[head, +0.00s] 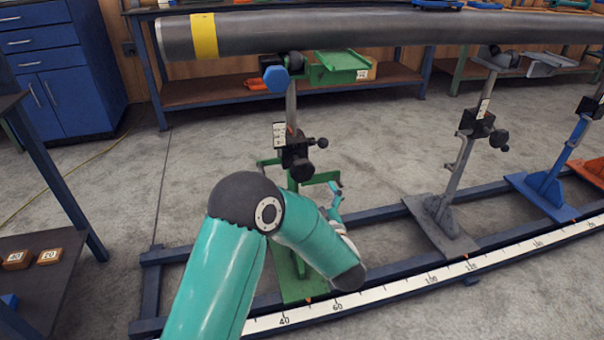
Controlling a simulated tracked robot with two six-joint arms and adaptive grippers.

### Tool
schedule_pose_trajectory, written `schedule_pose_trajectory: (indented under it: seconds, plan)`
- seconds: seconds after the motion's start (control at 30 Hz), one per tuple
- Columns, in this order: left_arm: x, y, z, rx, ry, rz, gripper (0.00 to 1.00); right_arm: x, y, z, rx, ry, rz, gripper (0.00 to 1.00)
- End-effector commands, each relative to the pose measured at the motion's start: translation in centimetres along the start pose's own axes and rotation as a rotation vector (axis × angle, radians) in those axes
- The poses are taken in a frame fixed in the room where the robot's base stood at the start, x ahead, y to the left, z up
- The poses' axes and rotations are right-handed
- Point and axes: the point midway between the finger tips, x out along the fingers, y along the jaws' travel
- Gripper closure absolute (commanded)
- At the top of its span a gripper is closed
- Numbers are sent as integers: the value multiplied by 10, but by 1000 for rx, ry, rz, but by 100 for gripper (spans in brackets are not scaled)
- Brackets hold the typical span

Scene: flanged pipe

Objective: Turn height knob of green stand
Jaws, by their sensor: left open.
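The green stand (283,268) stands on the blue floor rail, left of centre. Its grey post (291,105) rises to a roller head under the pipe. A black clamp block on the post carries dark knobs, one sticking out to the right as the height knob (322,143); which knob sets the height is not certain. My left gripper (336,190) shows partly behind my teal forearm, below and slightly right of the knob and apart from it in the picture. It is open, with nothing seen between its fingers. My arm hides part of the stand's lower half. My right gripper is not in view.
A long grey pipe (330,32) with a yellow band lies across the stands. A grey stand (440,225) and a blue stand (546,190) stand to the right. A white scale (400,287) runs along the rail. A dark table (40,270) with wooden blocks is at left.

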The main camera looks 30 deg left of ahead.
Motion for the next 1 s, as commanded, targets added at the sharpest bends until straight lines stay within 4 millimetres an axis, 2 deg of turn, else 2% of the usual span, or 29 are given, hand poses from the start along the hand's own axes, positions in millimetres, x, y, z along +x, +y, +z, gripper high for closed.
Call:
schedule_pose_trajectory:
  seconds: [0.03, 0.3, 0.5, 0.7, 1.0]
  plan:
    - [13, -2, 1, -3, 5, -5, 4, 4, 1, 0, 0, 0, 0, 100]
    - [71, -2, 2, -1, 3, -2, 4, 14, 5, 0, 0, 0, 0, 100]
    - [102, -1, 2, -1, 1, -1, 4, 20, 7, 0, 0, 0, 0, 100]
    - [115, -1, 0, 1, 0, 1, 4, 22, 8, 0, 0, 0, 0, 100]
    - [117, -1, 0, 2, -1, 1, 6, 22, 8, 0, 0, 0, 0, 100]
